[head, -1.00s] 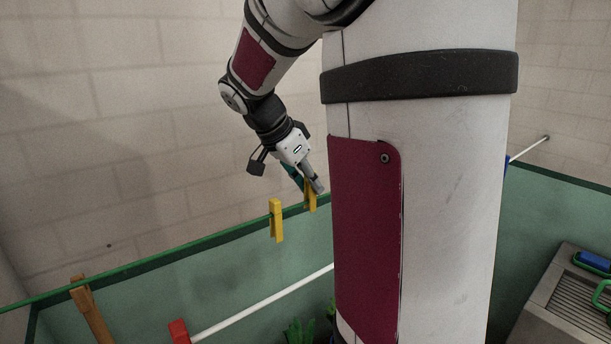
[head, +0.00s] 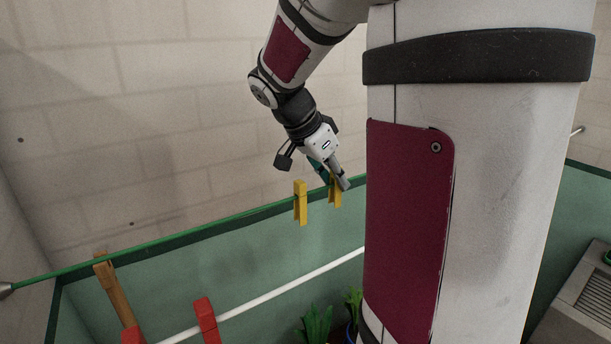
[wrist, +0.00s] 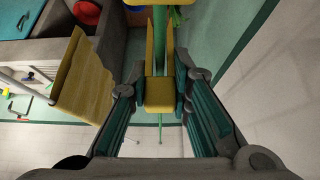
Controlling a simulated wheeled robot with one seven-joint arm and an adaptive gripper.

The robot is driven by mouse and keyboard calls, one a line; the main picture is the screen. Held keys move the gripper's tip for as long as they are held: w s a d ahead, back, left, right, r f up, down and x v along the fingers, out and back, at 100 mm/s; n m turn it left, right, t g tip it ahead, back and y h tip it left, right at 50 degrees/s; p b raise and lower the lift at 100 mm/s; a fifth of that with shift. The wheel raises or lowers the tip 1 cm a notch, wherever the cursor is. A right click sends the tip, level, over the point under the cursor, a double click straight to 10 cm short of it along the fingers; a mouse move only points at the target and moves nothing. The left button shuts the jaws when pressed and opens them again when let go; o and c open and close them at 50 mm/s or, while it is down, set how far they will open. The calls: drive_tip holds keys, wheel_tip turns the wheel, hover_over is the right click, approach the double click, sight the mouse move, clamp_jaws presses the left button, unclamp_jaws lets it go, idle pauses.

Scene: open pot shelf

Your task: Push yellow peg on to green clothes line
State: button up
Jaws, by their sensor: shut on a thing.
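My gripper (head: 336,173) is at the green clothes line (head: 180,238), shut on a yellow peg (head: 335,195). In the wrist view my gripper (wrist: 162,85) has its teal finger pads on both sides of the yellow peg (wrist: 158,93). The green line (wrist: 161,130) runs lengthwise past this peg there. The peg is at the line, but I cannot tell how far the line sits between its legs. A second yellow peg (head: 300,204) hangs upright on the line just left of my gripper.
A wooden peg (head: 116,290) is at the left. A white line (head: 285,290) below carries red pegs (head: 207,322). Green plants (head: 316,326) stand beneath, and a grey ribbed unit (head: 585,295) is at the right.

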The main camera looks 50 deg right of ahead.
drive_tip(key=shift+f+b, duration=0.5)
drive_tip(key=shift+f, duration=0.1)
drive_tip(key=o, duration=0.9)
drive_tip(key=shift+o, duration=0.2)
drive_tip(key=shift+r, duration=0.1)
drive_tip(key=v, duration=1.2)
